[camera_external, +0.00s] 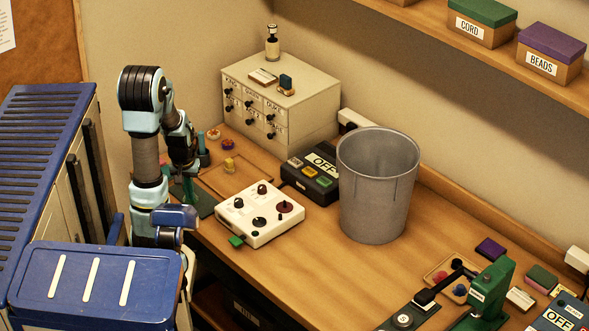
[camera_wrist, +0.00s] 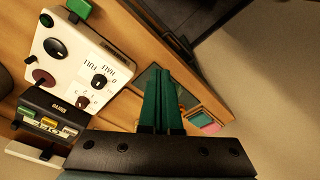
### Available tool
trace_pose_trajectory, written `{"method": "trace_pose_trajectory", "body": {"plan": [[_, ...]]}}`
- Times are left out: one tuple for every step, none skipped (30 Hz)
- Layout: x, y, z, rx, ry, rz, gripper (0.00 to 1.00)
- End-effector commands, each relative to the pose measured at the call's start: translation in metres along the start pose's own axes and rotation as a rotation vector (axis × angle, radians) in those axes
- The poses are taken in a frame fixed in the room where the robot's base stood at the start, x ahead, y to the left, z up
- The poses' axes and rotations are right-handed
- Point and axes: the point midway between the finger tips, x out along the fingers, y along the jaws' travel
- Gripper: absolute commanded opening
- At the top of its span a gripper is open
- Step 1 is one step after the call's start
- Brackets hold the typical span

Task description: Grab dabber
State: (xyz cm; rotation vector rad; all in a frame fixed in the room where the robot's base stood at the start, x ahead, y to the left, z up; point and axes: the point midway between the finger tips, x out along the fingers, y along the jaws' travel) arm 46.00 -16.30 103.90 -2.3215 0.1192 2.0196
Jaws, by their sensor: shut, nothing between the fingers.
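No thing in view is clearly marked as the dabber. A small yellow upright piece (camera_external: 229,165) on the wooden tray (camera_external: 240,186) could be it, as could the dark-topped block (camera_external: 286,84) on the drawer cabinet; I cannot tell which. My gripper (camera_external: 190,190) points down at the left end of the table, left of the tray. In the wrist view its green fingers (camera_wrist: 161,72) lie together, shut and empty. A dark green mat shows beneath them. The yellow piece is not clearly visible in the wrist view.
A white control box (camera_external: 260,216) with knobs stands right of my gripper, and a dark box with coloured buttons (camera_external: 310,178) behind it. A tall grey bin (camera_external: 377,185) stands mid-table. The drawer cabinet (camera_external: 305,118) stands at the back. Bare table lies before the bin.

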Motion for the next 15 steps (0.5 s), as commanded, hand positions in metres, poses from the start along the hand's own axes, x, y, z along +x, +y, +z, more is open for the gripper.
{"method": "trace_pose_trajectory", "body": {"plan": [[0.0000,0.0000,-0.0001,0.000,0.000,0.000,0.00],[0.0000,0.0000,-0.0001,0.000,0.000,0.000,0.00],[0.0000,0.0000,-0.0001,0.000,0.000,0.000,0.00],[0.0000,0.0000,-0.0001,0.000,0.000,0.000,0.00],[0.0000,0.0000,-0.0001,0.000,0.000,0.000,0.00],[0.0000,0.0000,-0.0001,0.000,0.000,0.000,0.00],[0.0000,0.0000,-0.0001,0.001,0.000,0.000,0.00],[0.0000,0.0000,-0.0001,0.001,0.000,0.000,0.00],[0.0000,0.0000,-0.0001,0.001,0.000,0.000,0.00],[0.0000,0.0000,-0.0001,0.001,0.000,0.000,0.00],[0.0000,0.0000,-0.0001,0.001,0.000,0.000,0.00],[0.0000,0.0000,-0.0001,0.001,0.000,0.000,0.00],[0.0000,0.0000,-0.0001,0.001,0.000,0.000,0.00],[0.0000,0.0000,-0.0001,0.001,0.000,0.000,0.03],[0.0000,0.0000,-0.0001,0.001,0.000,0.000,0.08]]}}
